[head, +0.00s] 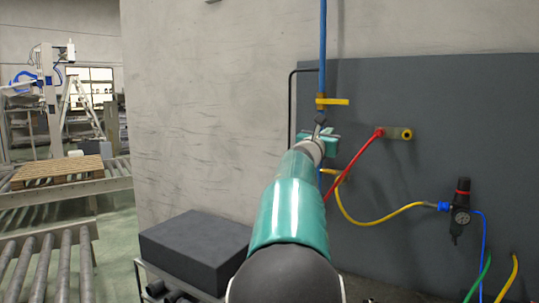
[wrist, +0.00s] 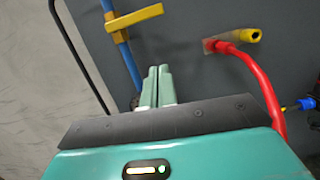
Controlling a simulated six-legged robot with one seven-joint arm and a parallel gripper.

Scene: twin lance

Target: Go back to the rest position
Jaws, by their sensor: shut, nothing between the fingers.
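My gripper (wrist: 157,86) shows in the wrist view with its two green fingers side by side, shut and empty. In the head view my arm reaches forward and up, and the gripper end (head: 322,138) is in front of the grey panel (head: 440,90). A blue pipe (head: 322,45) with a yellow lever handle (head: 333,101) stands just above and behind the gripper. It also shows in the wrist view, with the yellow handle (wrist: 135,19) beyond the fingers. The fingertips look close to the blue pipe, but I cannot tell if they touch it.
A yellow hose (head: 375,222) runs to a black regulator (head: 460,212). A dark block (head: 195,247) rests on a low stand at lower left. Roller conveyors (head: 50,265) and a pallet (head: 57,171) lie farther left.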

